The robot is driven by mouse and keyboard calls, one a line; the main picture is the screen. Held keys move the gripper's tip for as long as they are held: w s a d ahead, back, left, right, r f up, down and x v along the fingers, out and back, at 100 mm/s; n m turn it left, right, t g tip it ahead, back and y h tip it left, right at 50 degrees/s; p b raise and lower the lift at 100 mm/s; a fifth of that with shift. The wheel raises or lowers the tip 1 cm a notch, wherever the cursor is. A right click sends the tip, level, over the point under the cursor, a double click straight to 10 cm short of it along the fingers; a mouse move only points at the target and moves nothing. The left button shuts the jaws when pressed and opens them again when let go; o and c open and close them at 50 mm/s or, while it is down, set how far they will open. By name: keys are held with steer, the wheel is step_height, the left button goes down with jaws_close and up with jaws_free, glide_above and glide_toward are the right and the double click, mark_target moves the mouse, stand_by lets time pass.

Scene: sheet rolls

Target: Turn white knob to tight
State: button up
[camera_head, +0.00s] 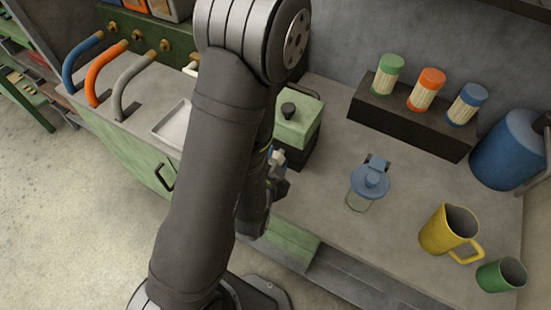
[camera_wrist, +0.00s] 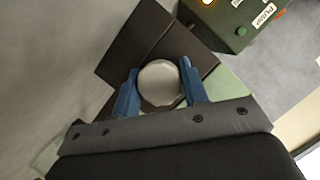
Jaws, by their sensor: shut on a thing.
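In the wrist view my gripper (camera_wrist: 158,92) has its two blue fingers on either side of the round white knob (camera_wrist: 160,82), closed on it. The knob shows a plain pale face, and I see no mark on it that tells how tight it is. A dark block (camera_wrist: 122,45) lies behind the knob. In the head view the white knob (camera_head: 278,156) shows only as a small pale piece beside my wrist, at the front of the green box (camera_head: 297,128) with a black top knob. My arm hides most of my gripper there.
A blue-lidded jar (camera_head: 371,184), a yellow pitcher (camera_head: 447,229) and a green cup (camera_head: 502,275) stand to the right. A dark rack (camera_head: 412,117) holds several capped containers behind. A white tray (camera_head: 174,124) and curved coloured hoses (camera_head: 103,72) are to the left.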

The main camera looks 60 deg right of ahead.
mark_target(280, 143)
stand_by(0.4)
steer(key=o, duration=1)
steer(key=shift+c, duration=0.2)
steer(key=shift+r, duration=0.15)
steer(key=shift+r, duration=1.75)
steer(key=shift+s+r, duration=0.15)
steer(key=shift+r, duration=0.15)
steer(key=s+a+r, duration=0.4)
steer(key=s+r, duration=0.2)
steer(key=s, duration=0.4)
steer(key=shift+s+r, duration=0.3)
steer(key=shift+a, duration=0.1)
